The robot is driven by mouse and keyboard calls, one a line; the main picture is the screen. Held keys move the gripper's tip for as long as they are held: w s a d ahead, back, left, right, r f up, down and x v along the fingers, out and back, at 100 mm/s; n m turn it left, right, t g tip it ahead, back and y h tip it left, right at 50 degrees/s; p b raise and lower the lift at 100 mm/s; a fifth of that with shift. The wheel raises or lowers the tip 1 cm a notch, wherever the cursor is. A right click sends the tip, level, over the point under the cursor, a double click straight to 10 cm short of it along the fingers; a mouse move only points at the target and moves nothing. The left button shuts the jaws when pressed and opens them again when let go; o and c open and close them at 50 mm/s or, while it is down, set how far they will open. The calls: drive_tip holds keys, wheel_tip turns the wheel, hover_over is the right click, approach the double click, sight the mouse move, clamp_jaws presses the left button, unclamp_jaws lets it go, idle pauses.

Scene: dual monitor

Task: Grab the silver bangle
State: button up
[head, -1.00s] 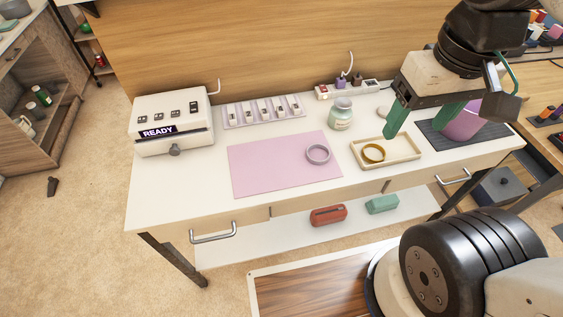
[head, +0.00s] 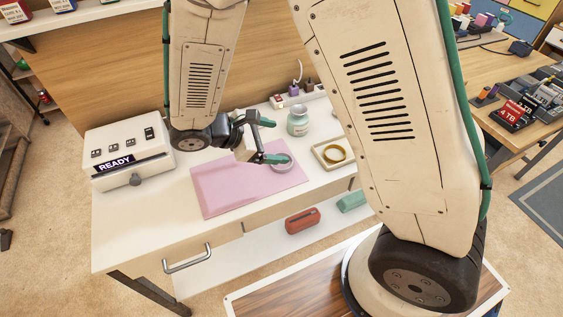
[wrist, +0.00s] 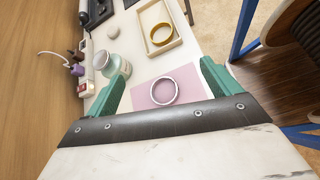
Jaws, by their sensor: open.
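The silver bangle (head: 291,165) lies flat near the right edge of the pink mat (head: 220,190) on the white desk. In the wrist view the whole silver bangle (wrist: 151,91) shows on the mat, centred between my fingers. My gripper (head: 270,141) is open and empty, with its green fingers apart. In the head view one fingertip overlaps the bangle's near-left part. In the wrist view my gripper (wrist: 164,70) has a finger on either side of the bangle, and the bangle looks some way beyond them; contact is not visible.
A gold bangle (head: 334,161) lies in a shallow tray (head: 320,158) to the right. A glass jar (head: 298,124) stands behind the bangle. A white machine reading READY (head: 128,140) stands left. Red (head: 302,220) and green (head: 352,201) cases lie on the lower shelf.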

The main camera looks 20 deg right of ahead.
sight(274, 166)
drive_tip(key=a+f+n+t, duration=0.1)
drive_tip(key=f+n, duration=0.1)
drive_tip(key=f, duration=0.1)
drive_tip(key=w+a+f+n+t+h, duration=0.1)
drive_tip(key=a+f+n, duration=0.1)
drive_tip(key=f, duration=0.2)
drive_tip(key=a+f+n+t, duration=0.1)
drive_tip(key=a+f+n, duration=0.1)
drive_tip(key=f, duration=0.1)
drive_tip(key=shift+w+a+f+t+h, duration=0.1)
drive_tip(key=shift+w+f+t+h, duration=0.2)
drive_tip(key=shift+w+f+t, duration=0.1)
drive_tip(key=shift+f, duration=0.2)
drive_tip(key=x, duration=0.7)
drive_tip(key=shift+s+d+r, duration=0.15)
drive_tip(key=shift+d, duration=0.25)
drive_tip(key=c, duration=1.1)
